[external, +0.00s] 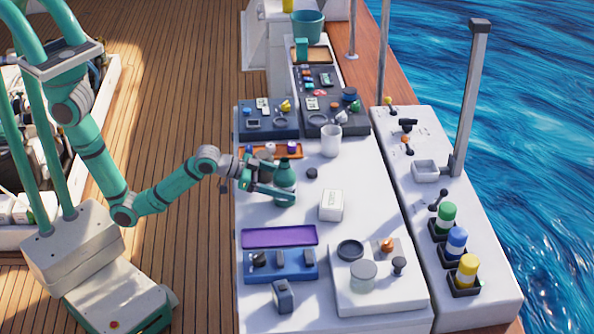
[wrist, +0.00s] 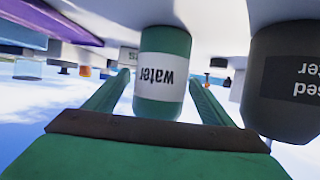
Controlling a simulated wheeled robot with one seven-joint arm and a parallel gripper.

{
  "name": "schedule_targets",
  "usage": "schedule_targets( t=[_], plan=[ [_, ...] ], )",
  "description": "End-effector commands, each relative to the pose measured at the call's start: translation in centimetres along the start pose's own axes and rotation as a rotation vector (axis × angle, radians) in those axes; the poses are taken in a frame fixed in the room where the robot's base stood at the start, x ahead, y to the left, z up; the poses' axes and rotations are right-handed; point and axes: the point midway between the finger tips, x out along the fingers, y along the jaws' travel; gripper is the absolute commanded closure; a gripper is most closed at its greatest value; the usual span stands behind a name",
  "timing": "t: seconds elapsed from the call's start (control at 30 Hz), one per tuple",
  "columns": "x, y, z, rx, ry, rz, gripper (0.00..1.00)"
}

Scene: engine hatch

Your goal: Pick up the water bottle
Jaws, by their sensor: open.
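The water bottle (external: 284,181) is green and stands upright on the white worktop in the external view. In the wrist view the water bottle (wrist: 165,55) appears upside down, with a white label reading "water". My gripper (external: 272,190) is at the bottle in the external view. Its green fingers (wrist: 160,95) lie on either side of the bottle in the wrist view. The gripper is open, with a gap visible between the bottle and the right finger; contact on the left side is hard to tell.
A dark container (wrist: 290,85) with a partly visible label stands close beside my gripper in the wrist view. An orange tray (external: 262,152) lies behind; a purple tray (external: 279,237) lies in front.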

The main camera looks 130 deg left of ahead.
Motion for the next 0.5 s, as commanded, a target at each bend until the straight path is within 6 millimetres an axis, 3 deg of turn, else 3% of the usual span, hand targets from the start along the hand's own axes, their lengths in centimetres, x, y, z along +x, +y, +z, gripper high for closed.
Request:
schedule_targets(
  t=[0.17, 0.37, 0.5],
  plan=[
    [-0.02, 0.0, -0.02, 0.0, 0.001, 0.0, 0.26],
    [-0.04, 0.01, -0.03, 0.0, 0.001, 0.0, 0.74],
    [-0.07, 0.01, -0.13, 0.0, 0.003, 0.0, 0.78]
  ],
)
